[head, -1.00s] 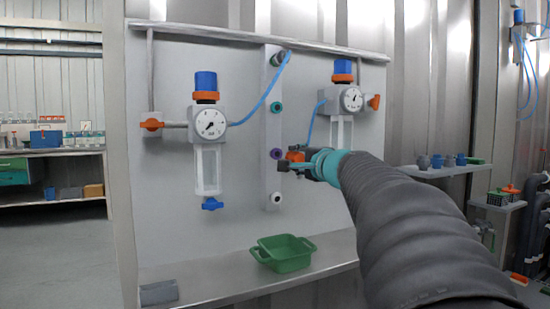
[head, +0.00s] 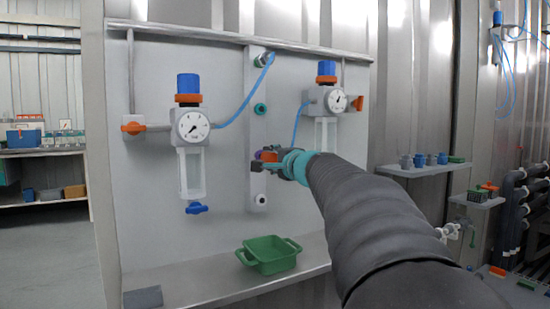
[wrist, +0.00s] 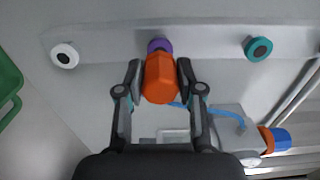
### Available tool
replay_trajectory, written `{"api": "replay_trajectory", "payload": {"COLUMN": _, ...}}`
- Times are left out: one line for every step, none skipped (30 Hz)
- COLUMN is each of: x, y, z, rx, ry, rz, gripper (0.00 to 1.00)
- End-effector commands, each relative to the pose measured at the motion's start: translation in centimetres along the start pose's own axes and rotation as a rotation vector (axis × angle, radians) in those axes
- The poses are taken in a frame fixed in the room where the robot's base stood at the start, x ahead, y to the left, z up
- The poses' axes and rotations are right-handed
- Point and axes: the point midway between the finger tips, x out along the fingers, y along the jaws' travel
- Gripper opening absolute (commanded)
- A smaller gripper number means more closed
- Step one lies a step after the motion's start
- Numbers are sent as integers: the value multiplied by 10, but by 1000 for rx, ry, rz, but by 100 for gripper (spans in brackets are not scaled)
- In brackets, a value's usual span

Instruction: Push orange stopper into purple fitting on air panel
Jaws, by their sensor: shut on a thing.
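The air panel (head: 150,230) is a pale upright board with a narrow vertical strip of fittings. The purple fitting (wrist: 160,46) sits on that strip between a teal fitting (wrist: 258,48) and a white fitting (wrist: 65,56). In the head view the purple fitting (head: 257,155) is mostly hidden by my gripper. My gripper (wrist: 158,80) is shut on the orange stopper (wrist: 160,78), with one finger on each side. The stopper is in line with the purple fitting and overlaps its lower edge in the wrist view. I cannot tell whether they touch or how deep the stopper sits.
A green tray (head: 268,256) stands on the ledge below. Shelves with small parts (head: 425,168) are at the right.

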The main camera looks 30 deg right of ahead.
Motion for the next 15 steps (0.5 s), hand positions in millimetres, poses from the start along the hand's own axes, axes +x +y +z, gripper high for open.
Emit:
{"api": "replay_trajectory", "payload": {"x": 4, "y": -1, "z": 0, "rx": 1, "ry": -1, "rz": 0, "gripper": 0}}
{"api": "replay_trajectory", "payload": {"x": 6, "y": -1, "z": 0, "rx": 2, "ry": -1, "rz": 0, "gripper": 0}}
{"api": "replay_trajectory", "payload": {"x": 8, "y": -1, "z": 0, "rx": 2, "ry": 0, "rz": -1, "gripper": 0}}
{"api": "replay_trajectory", "payload": {"x": 9, "y": -1, "z": 0, "rx": 1, "ry": 0, "rz": -1, "gripper": 0}}
{"api": "replay_trajectory", "payload": {"x": 10, "y": -1, "z": 0, "rx": 1, "ry": 0, "rz": -1, "gripper": 0}}
{"api": "replay_trajectory", "payload": {"x": 12, "y": -1, "z": 0, "rx": 1, "ry": 0, "rz": 0, "gripper": 0}}
{"api": "replay_trajectory", "payload": {"x": 13, "y": -1, "z": 0, "rx": 1, "ry": 0, "rz": 0, "gripper": 0}}
{"api": "replay_trajectory", "payload": {"x": 14, "y": 0, "z": 0, "rx": 0, "ry": 1, "rz": 0, "gripper": 0}}
{"api": "replay_trajectory", "payload": {"x": 15, "y": 0, "z": 0, "rx": 0, "ry": 1, "rz": 0, "gripper": 0}}
{"api": "replay_trajectory", "payload": {"x": 15, "y": 0, "z": 0, "rx": 0, "ry": 1, "rz": 0, "gripper": 0}}
{"api": "replay_trajectory", "payload": {"x": 16, "y": 0, "z": 0, "rx": 0, "ry": 1, "rz": 0, "gripper": 0}}
{"api": "replay_trajectory", "payload": {"x": 16, "y": 0, "z": 0, "rx": 0, "ry": 1, "rz": 0, "gripper": 0}}
{"api": "replay_trajectory", "payload": {"x": 16, "y": 0, "z": 0, "rx": 0, "ry": 1, "rz": 0, "gripper": 0}}
{"api": "replay_trajectory", "payload": {"x": 16, "y": 0, "z": 0, "rx": 0, "ry": 1, "rz": 0, "gripper": 0}}
{"api": "replay_trajectory", "payload": {"x": 16, "y": 0, "z": 0, "rx": 0, "ry": 1, "rz": 0, "gripper": 0}}
